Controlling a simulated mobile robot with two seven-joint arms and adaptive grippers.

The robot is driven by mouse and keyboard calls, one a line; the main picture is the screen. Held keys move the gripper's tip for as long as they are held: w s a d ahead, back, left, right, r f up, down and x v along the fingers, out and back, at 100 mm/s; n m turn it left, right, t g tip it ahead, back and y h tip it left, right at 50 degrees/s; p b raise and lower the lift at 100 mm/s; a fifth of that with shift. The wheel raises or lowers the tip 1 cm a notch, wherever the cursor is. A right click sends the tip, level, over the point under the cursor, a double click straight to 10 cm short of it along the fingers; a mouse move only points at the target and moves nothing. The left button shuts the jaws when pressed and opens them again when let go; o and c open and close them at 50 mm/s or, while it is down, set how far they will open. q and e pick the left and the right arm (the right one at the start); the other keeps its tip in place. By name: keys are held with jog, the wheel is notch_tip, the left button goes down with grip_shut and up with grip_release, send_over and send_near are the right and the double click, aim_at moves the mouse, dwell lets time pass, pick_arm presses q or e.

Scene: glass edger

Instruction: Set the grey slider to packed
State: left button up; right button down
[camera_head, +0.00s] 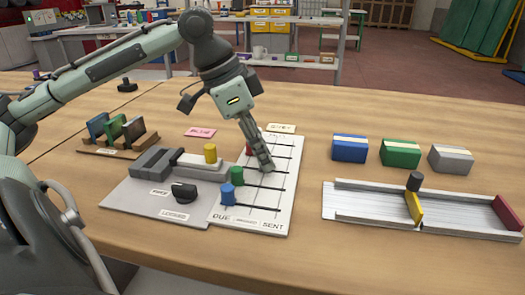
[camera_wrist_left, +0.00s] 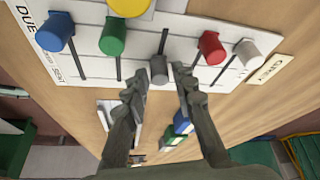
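The white slider board (camera_head: 272,205) has several dark slots running from DUE to SENT. In the wrist view, a dark grey knob (camera_wrist_left: 158,68) stands partway along the middle slot, between the green knob (camera_wrist_left: 112,36) and the red knob (camera_wrist_left: 211,47). A light grey knob (camera_wrist_left: 247,52) is on the end slot beside the GREY card (camera_wrist_left: 272,70). The blue knob (camera_wrist_left: 55,32) is near DUE. My left gripper (camera_head: 265,165) is low over the board. In the wrist view its fingers (camera_wrist_left: 160,88) are apart, with the dark grey knob just beyond the gap; contact is unclear. My right gripper is not in view.
Left of the board is a grey panel (camera_head: 140,200) with a yellow knob (camera_head: 210,153) and a black knob (camera_head: 184,192). Blue, green and grey blocks (camera_head: 400,153) stand at right, behind a metal channel (camera_head: 370,205). Bare table lies in front.

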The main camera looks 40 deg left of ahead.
pick_arm(q)
jog(key=v, duration=1.1)
jog(key=shift+r, duration=0.4)
jog(key=shift+a, duration=0.1)
